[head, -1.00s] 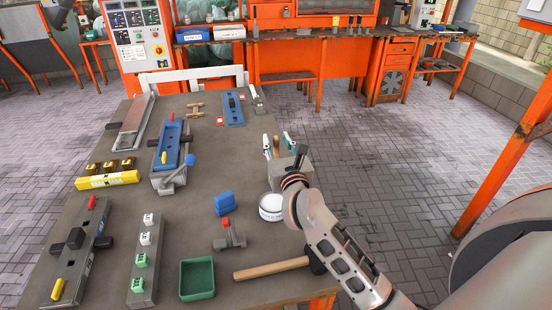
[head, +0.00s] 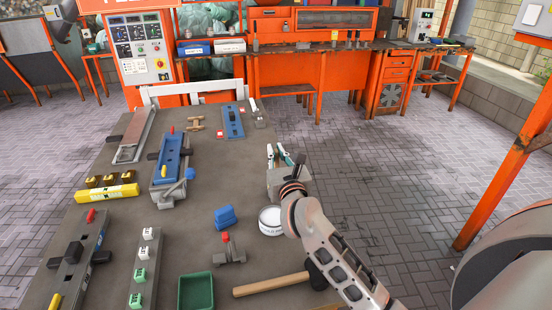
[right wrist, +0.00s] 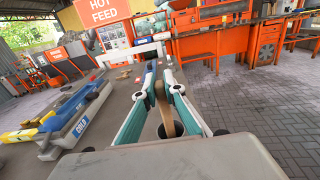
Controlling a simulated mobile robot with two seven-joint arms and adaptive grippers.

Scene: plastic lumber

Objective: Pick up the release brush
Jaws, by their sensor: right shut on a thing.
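The release brush shows as a tan wooden handle (right wrist: 161,105) between the two fingers in the right wrist view. Its lower end meets a dark round shape (right wrist: 175,129), and I cannot tell whether that is a pot or part of the brush. My right gripper (right wrist: 158,88) has white and teal fingers, shut on the handle. In the head view my right gripper (head: 277,153) is over the right edge of the table, and its grey body hides most of the brush. My left gripper is not in view.
On the table (head: 225,178) near the gripper stand a white round tub (head: 271,221) and a blue block (head: 225,216). A wooden-handled hammer (head: 270,284) lies at the front, beside a green tray (head: 196,292). The floor right of the table is clear.

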